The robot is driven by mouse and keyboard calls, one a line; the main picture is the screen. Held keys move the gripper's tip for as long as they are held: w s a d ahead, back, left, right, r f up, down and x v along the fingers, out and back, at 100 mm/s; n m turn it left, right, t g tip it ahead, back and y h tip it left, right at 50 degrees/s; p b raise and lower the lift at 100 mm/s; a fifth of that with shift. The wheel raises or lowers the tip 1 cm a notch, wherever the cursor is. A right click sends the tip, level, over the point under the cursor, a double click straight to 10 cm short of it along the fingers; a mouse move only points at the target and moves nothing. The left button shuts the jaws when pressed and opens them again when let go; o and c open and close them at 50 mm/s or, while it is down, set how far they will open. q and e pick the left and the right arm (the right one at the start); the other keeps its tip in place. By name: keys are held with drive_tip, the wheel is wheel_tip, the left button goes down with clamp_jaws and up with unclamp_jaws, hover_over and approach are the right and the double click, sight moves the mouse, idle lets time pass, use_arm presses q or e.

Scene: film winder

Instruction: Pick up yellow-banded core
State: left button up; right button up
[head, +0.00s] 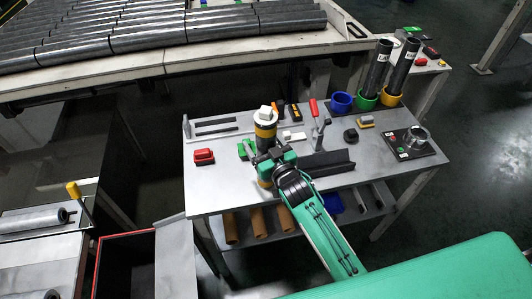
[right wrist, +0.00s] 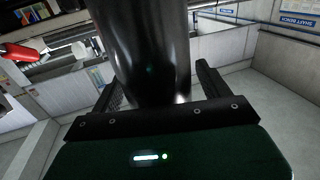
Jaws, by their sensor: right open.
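A dark upright core with a yellow band (head: 265,131) stands on the grey worktable, with a white piece at its top. My right gripper (head: 268,159) comes from the lower right and hides part of the core's lower half. In the right wrist view, a glossy black cylinder (right wrist: 146,50) rises between the two fingers of my open right gripper (right wrist: 160,88). The fingers lie on either side of it; whether either touches it I cannot tell. My left gripper is not in view.
On the worktable (head: 222,198) are a red block (head: 204,156), a red-handled lever (head: 314,108) and a black angled rail (head: 328,162). Black tubes (head: 377,65) stand in coloured cups at the back right, near an empty blue cup (head: 341,102). A roller conveyor (head: 150,35) lies behind.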

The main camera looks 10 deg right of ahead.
drive_tip(key=c, duration=1.2)
drive_tip(key=shift+r, duration=0.15)
